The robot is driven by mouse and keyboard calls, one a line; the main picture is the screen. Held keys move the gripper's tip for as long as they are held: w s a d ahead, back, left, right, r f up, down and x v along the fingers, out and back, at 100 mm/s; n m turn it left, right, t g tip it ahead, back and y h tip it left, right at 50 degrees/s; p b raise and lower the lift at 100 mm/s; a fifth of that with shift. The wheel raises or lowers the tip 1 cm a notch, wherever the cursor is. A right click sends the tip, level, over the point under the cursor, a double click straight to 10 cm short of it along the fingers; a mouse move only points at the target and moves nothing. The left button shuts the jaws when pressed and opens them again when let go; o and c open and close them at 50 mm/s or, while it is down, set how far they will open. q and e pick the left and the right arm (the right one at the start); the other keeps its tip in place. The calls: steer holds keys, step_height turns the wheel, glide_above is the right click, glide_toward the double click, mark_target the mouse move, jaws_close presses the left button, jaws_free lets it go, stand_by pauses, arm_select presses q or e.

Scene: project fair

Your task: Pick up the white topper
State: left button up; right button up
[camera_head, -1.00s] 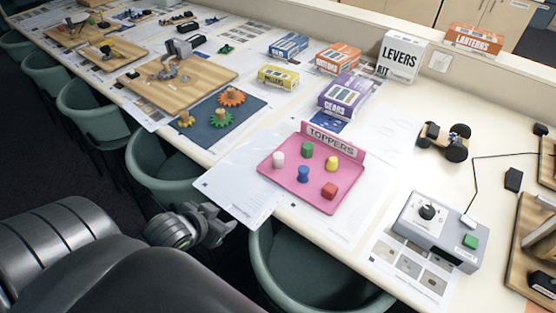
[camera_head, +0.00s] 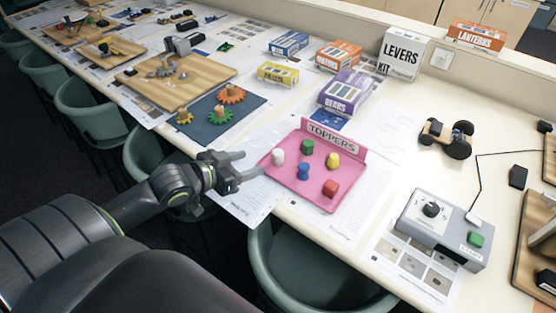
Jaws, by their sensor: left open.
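The white topper (camera_head: 278,156) stands upright near the left corner of the pink tray (camera_head: 318,200), which has a sign reading TOPPERS (camera_head: 332,136) along its back. The tray also holds a green topper (camera_head: 307,147), a yellow topper (camera_head: 332,160), a blue topper (camera_head: 303,172) and a red topper (camera_head: 330,188). My left gripper (camera_head: 250,165) is open and empty. Its fingers point right toward the white topper, just left of the tray's edge, with a small gap between. My right gripper is not in view.
A dark mat (camera_head: 206,136) with gears lies to the left. Behind are a purple GEARS box (camera_head: 345,95) and a small wheeled car (camera_head: 447,138). Green chairs (camera_head: 285,262) line the front edge.

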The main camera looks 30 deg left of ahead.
mark_target(274, 156)
arm_select(q)
steer(key=x, duration=0.7)
steer(key=shift+f+p+x, duration=0.1)
steer(key=shift+p+x, duration=0.1)
steer(key=shift+x, duration=1.15)
steer(key=shift+f+p+x, duration=0.15)
steer(key=shift+x, duration=1.25)
steer(key=shift+s+a, duration=0.1)
steer(key=shift+a, duration=0.05)
steer(key=shift+c, duration=0.3)
steer(key=c, duration=1)
